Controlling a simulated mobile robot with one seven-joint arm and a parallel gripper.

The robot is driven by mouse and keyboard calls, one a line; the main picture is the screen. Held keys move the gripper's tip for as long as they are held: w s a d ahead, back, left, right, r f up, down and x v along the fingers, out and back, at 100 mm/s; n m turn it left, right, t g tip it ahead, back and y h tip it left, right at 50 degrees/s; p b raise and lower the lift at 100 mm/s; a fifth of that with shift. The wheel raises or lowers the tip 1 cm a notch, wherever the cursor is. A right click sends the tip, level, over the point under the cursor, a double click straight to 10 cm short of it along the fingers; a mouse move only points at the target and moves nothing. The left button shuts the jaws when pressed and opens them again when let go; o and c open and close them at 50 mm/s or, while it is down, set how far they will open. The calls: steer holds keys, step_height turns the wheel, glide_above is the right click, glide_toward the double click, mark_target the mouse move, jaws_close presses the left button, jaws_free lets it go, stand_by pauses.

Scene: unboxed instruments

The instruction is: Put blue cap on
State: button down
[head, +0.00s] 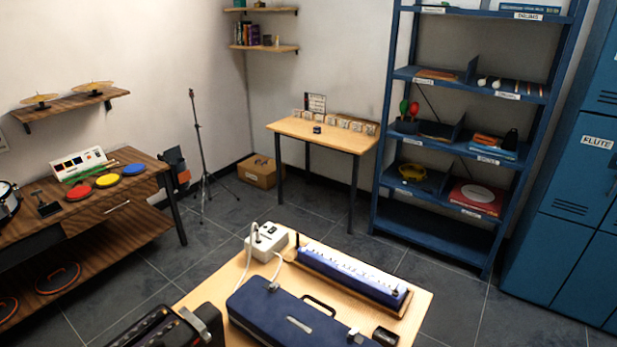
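No thing is clear enough to name as the blue cap. A small dark blue item (317,130) lies on the light wooden table (300,136) at the back; it is too small to tell what it is. A round blue pad (133,169) lies on the brown wooden bench at the left. A long blue unit (352,274) with a white top strip sits on the near table, behind a closed dark blue case (290,318). My gripper is not in view.
The near wooden table (418,305) also holds a white box (266,241) with cables and a black box (150,330). A blue shelf rack (437,233) and blue lockers (567,215) stand at the right. A tripod stand (203,150) and cardboard box (257,172) stand behind open tiled floor.

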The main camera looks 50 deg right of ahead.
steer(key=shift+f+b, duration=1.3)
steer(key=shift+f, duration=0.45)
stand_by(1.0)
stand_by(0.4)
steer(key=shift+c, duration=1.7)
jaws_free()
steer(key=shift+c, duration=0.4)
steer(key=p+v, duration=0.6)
